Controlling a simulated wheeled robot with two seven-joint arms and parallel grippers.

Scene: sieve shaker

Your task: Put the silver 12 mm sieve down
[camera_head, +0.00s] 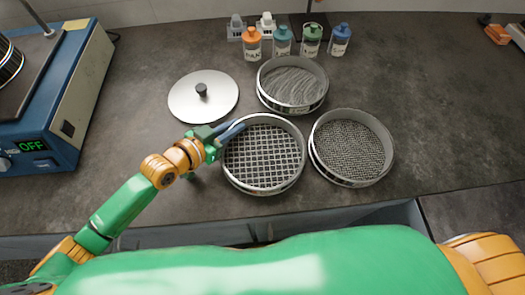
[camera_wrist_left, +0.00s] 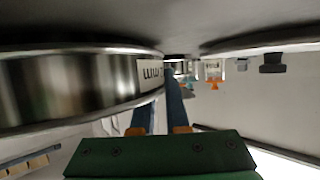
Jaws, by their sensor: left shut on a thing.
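The silver sieve with the coarsest mesh (camera_head: 264,158) is in the front middle of the bench in the head view, upright and level. My left gripper (camera_head: 236,130) is shut on the left side of its rim. In the left wrist view the sieve's shiny metal wall (camera_wrist_left: 70,88) fills the left, with a white label partly readable, and my left gripper's fingers (camera_wrist_left: 160,100) are at its edge. I cannot tell whether the sieve touches the bench or hangs just above it. My right gripper is not in view.
A finer sieve (camera_head: 350,147) stands close on the right, and another sieve (camera_head: 292,84) with a grey sheet-like bottom stands close behind. A round lid (camera_head: 203,97) lies at back left. Several bottles (camera_head: 282,41) stand at the back. A blue machine (camera_head: 60,100) is far left.

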